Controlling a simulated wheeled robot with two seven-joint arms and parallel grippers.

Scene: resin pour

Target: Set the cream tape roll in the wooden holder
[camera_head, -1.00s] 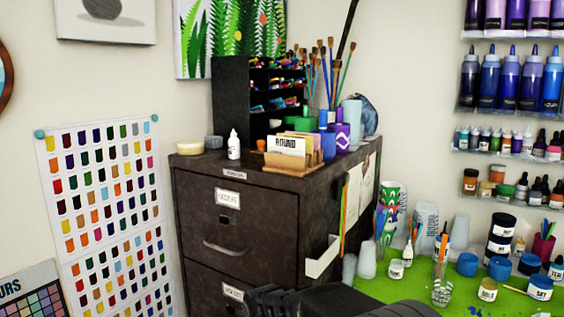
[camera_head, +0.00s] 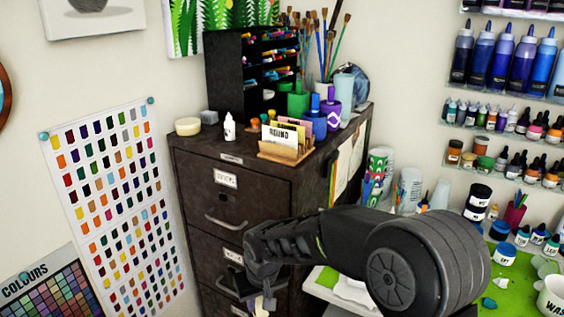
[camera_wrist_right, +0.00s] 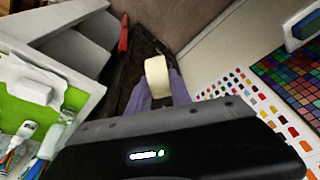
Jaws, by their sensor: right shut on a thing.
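The cream tape roll (camera_wrist_right: 157,78) is between the two fingers of my right gripper (camera_wrist_right: 162,88) in the wrist view, and the gripper is shut on it. In the head view my right gripper (camera_head: 266,296) points down in front of the dark filing cabinet, low in the picture. Only a small pale bit of what it holds shows there. A wooden holder (camera_head: 284,157) with upright cards stands on the cabinet top, above and behind the gripper. I cannot tell whether this is the task's holder. My left gripper is not in view.
A green-topped table (camera_head: 500,297) with pots is at the right. The cabinet's front-left top is mostly clear.

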